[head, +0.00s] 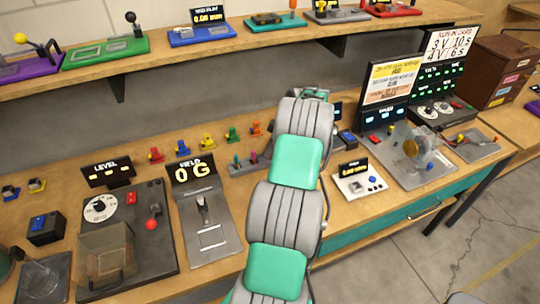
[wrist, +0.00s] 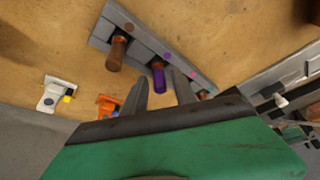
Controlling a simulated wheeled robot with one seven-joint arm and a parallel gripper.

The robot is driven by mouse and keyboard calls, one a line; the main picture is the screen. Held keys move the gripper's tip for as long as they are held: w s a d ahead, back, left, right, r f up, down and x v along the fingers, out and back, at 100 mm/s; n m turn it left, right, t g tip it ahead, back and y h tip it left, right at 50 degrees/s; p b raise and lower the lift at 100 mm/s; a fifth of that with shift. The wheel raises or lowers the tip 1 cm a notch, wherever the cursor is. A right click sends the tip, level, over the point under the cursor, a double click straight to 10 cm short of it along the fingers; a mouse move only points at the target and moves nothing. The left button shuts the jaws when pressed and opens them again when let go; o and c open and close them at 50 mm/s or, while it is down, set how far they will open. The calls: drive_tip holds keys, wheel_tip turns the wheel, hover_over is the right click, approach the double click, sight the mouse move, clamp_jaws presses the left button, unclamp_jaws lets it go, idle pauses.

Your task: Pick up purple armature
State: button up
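The purple armature (wrist: 158,77) is a purple peg standing in a grey slotted rack (wrist: 135,35), with a purple dot beside it in the wrist view. My gripper (wrist: 162,92) is open, its two dark fingers on either side of the purple peg's near end. I cannot tell whether they touch it or how far apart in depth they are. A brown peg (wrist: 117,52) stands to its left in the same rack, and another brownish peg (wrist: 204,95) shows partly past the right finger. In the head view part of the rack (head: 250,168) shows left of my arm, which hides my fingertips.
An orange piece (wrist: 107,104) and a white piece (wrist: 56,94) lie near the left finger. In the head view, several small coloured pieces stand behind the field display (head: 193,170). A white control box (head: 360,184) stands right of my arm.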

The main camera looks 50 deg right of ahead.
clamp_jaws()
drive_tip(key=shift+r, duration=0.15)
idle(0.4)
